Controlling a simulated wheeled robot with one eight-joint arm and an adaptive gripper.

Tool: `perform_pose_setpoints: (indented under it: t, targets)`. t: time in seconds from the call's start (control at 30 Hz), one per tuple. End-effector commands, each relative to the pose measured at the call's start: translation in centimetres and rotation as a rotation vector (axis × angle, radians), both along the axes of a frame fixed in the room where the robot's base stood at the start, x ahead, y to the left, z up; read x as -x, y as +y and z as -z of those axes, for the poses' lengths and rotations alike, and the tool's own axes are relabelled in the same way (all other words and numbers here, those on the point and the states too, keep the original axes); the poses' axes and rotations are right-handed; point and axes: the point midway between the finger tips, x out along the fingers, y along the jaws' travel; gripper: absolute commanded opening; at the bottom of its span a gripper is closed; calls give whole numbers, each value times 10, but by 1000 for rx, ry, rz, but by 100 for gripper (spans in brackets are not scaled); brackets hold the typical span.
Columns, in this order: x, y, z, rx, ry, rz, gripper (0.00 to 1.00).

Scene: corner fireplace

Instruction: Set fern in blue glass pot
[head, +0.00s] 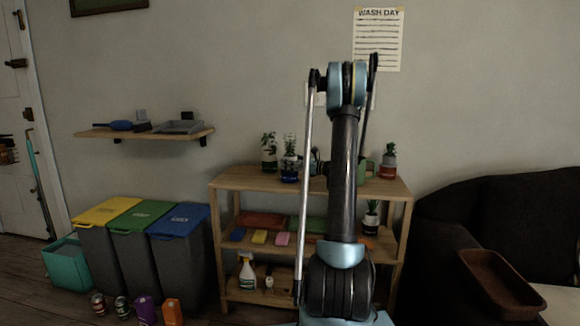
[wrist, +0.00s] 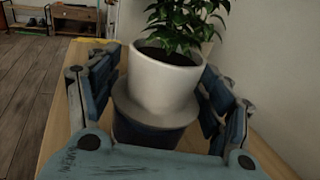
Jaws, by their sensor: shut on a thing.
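A leafy green plant (wrist: 180,22) in a white pot (wrist: 163,82) stands upright between the fingers of my gripper (wrist: 158,95) in the wrist view. Below the white pot is a wider grey band and a dark blue lower part (wrist: 140,132); I cannot tell whether this is a separate pot. My gripper is shut on the potted plant, one finger on each side. In the head view, my gripper (head: 312,165) is partly hidden by my arm, beside a plant in a dark blue pot (head: 290,175) on the shelf top. I cannot tell which plant is the fern.
The wooden shelf unit (head: 232,182) also bears a plant in a white and dark pot (head: 269,162) at left and another in a grey and red pot (head: 388,165) at right. One more plant (head: 371,218) is on the middle shelf. A dark sofa (head: 500,215) stands right.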

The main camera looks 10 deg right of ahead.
Motion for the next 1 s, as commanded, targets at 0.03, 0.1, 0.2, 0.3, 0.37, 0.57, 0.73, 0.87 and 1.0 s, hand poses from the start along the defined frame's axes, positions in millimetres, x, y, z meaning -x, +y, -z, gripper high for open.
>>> perform_pose_setpoints:
  t: [0.03, 0.1, 0.2, 0.3, 0.37, 0.57, 0.73, 0.87, 1.0]
  targets:
    - [0, 0, 0, 0, 0, 0, 60]
    - [0, 0, 0, 0, 0, 0, 60]
    - [0, 0, 0, 0, 0, 0, 60]
    - [0, 0, 0, 0, 0, 0, 60]
    - [0, 0, 0, 0, 0, 0, 60]
    - [0, 0, 1, 0, 0, 0, 60]
    - [0, 0, 3, 0, 0, 0, 60]
    - [0, 0, 4, 0, 0, 0, 60]
    - [0, 0, 5, 0, 0, 0, 60]
